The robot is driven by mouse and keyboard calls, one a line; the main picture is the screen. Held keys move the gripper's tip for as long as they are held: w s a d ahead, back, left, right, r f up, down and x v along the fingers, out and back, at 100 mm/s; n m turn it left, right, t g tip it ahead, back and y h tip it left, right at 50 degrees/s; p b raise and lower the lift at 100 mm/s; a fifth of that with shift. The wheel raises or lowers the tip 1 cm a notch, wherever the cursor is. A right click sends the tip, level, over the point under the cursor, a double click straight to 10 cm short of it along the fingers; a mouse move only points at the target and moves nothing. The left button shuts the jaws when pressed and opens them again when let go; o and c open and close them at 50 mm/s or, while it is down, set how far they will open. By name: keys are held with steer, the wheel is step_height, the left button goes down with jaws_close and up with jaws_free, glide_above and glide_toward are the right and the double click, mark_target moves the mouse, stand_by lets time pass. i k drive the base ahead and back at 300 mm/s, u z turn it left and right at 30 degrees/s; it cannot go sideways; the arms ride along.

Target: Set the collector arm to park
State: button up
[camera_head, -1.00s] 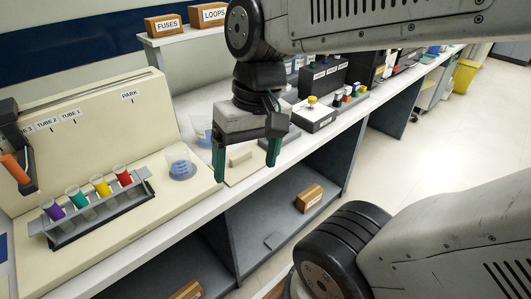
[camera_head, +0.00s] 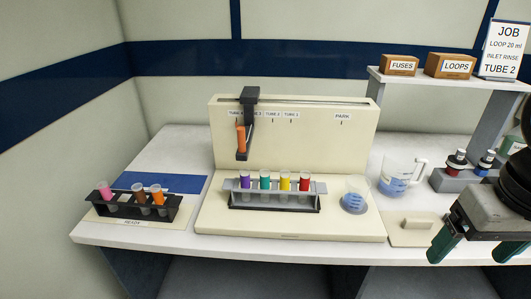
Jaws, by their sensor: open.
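The collector arm is a dark bracket (camera_head: 249,98) with an orange piece (camera_head: 241,138), hanging from the rail slot of a cream collector unit (camera_head: 365,125). It stands at the left end of the rail, by the leftmost tube labels and partly covering them. The PARK label (camera_head: 342,116) is at the right end of the rail, with no arm there. A rack (camera_head: 275,208) with purple, green, yellow and red tubes stands on the unit's base. My gripper (camera_head: 480,248), with green fingers, is open and empty at the lower right, well right of the collector arm.
A small beaker (camera_head: 355,193) stands on the base right of the rack. A second tube rack (camera_head: 130,207) is at the left. A shelf (camera_head: 430,82) holds FUSES and LOOPS boxes.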

mark_target(250, 95)
steer(key=k, duration=1.25)
steer(key=u, duration=0.85)
steer(key=i, duration=1.55)
steer(key=z, duration=0.45)
